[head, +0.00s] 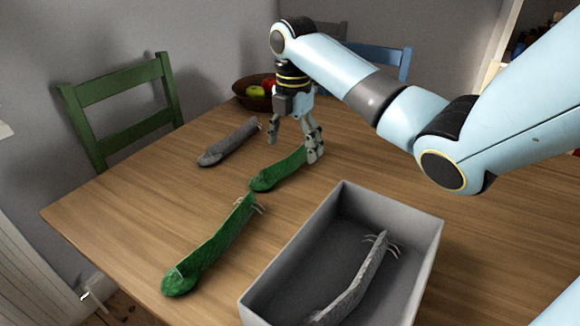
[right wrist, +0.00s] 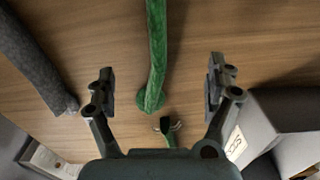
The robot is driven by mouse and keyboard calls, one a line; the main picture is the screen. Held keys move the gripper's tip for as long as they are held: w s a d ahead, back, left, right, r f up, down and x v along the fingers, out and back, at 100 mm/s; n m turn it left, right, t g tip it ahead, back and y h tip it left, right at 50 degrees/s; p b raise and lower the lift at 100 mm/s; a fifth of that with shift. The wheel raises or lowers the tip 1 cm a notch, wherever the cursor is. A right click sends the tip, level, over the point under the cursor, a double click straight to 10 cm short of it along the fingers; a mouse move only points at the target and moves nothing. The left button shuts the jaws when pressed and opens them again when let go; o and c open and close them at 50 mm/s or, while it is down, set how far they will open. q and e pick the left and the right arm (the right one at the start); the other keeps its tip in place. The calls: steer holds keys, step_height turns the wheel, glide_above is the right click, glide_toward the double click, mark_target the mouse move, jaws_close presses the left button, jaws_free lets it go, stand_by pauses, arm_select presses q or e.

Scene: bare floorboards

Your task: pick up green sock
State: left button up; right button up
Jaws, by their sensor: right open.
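A green sock (head: 277,173) lies on the wooden table below my right gripper (head: 297,148). The gripper points down and is open, with its fingers close around the sock's far part. In the right wrist view this green sock (right wrist: 156,50) runs between the spread fingers (right wrist: 160,83), and no grip on it shows. A second green sock (head: 212,248) lies nearer, to the left. Its thin-pronged end (right wrist: 168,128) shows just below in the wrist view. My left gripper is not in view.
A grey sock (head: 229,143) lies to the left of the gripper. A grey open box (head: 425,235) stands at the front right with another grey sock (head: 358,280) inside. A fruit bowl (head: 240,86) is at the back. Green (head: 120,90) and blue (head: 383,53) chairs stand around the table.

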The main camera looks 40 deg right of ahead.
mark_target(292, 161)
step_height(292, 161, down, 4)
steer(key=shift+w+r+b, duration=0.1)
steer(key=shift+b, duration=0.25)
steer(key=c, duration=1.1)
